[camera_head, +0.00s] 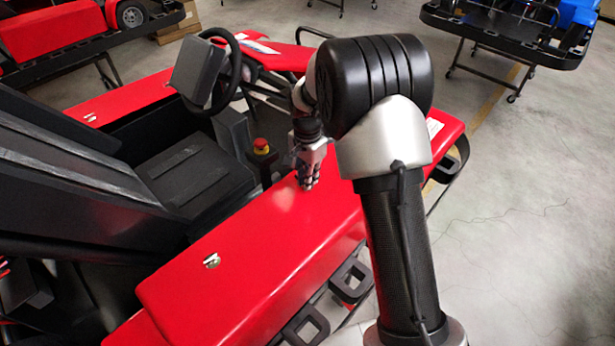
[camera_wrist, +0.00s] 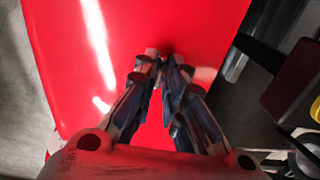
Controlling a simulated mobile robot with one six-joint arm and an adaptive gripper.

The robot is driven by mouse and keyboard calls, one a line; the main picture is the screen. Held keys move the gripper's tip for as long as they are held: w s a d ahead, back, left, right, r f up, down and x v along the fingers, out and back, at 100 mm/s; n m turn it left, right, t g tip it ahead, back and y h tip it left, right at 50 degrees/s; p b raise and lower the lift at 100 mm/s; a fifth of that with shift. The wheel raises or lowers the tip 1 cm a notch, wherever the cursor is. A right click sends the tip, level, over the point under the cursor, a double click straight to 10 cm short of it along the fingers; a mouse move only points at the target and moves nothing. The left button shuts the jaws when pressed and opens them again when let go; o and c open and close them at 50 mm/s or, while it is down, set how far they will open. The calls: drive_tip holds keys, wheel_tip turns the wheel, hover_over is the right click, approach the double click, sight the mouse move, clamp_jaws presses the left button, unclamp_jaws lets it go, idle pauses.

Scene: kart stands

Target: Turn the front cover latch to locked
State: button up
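The kart's red side cover (camera_head: 262,262) lies in front of the seat and runs from lower left to upper right. It fills the middle of the wrist view (camera_wrist: 140,25). A small silver latch (camera_head: 212,261) sits on its near left part. My gripper (camera_head: 308,184) points down at the cover farther along, its tips at or just above the surface. In the wrist view, the fingertips (camera_wrist: 162,59) are close together with a narrow gap. No front latch shows clearly. Any latch at the fingertips is hidden by them, so I cannot tell whether they hold one.
The black seat (camera_head: 195,170) and steering wheel (camera_head: 236,75) are behind. Black side-rail loops (camera_head: 305,328) edge the cover.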

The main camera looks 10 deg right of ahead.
drive_tip(key=o, duration=0.3)
drive_tip(key=shift+o, duration=0.2)
wheel_tip(320, 180, up, 12)
idle(0.5)
idle(0.3)
